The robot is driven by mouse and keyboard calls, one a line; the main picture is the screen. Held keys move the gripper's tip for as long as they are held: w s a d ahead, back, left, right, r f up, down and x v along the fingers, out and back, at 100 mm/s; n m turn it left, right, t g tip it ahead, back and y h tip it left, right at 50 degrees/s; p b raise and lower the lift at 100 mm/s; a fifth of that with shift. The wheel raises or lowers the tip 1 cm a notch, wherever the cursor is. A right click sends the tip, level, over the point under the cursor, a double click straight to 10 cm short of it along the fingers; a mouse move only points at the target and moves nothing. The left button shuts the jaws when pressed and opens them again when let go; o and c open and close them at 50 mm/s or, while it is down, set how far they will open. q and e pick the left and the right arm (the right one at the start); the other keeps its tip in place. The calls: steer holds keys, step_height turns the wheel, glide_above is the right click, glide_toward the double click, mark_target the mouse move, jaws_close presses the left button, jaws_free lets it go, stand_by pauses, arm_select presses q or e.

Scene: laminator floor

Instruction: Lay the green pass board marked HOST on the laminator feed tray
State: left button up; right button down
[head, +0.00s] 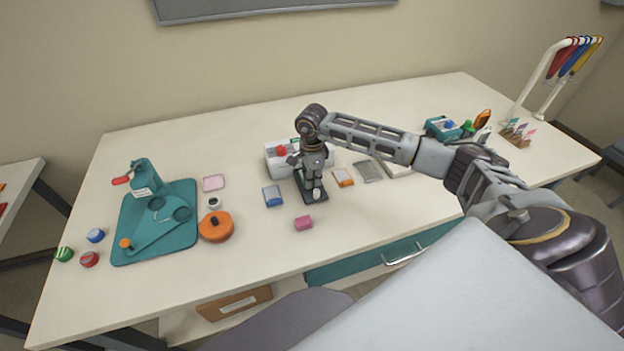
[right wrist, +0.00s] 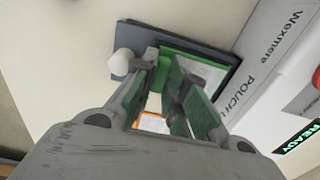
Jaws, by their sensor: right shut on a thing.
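The green-rimmed pass board (right wrist: 208,72) with a pale face shows in the right wrist view over the dark feed tray (right wrist: 228,56). My right gripper (right wrist: 163,85) is shut on it near a bright green part at its edge; the fingers hide much of the board. I cannot read HOST on it or tell whether it rests fully on the tray. In the head view my right gripper (head: 313,185) points down over the feed tray (head: 304,195), in front of the white laminator (head: 274,160). My left gripper is out of view.
A blue board (head: 272,197), an orange board (head: 343,177) and a pink block (head: 303,223) lie near the tray. An orange round tin (head: 215,227) and a teal device (head: 155,222) stand to the left. The table's front strip is mostly clear.

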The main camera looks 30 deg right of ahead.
steer(key=shift+f, duration=0.3)
steer(key=shift+f, duration=0.15)
steer(key=c, duration=1.7)
jaws_free()
steer(key=shift+r, duration=0.2)
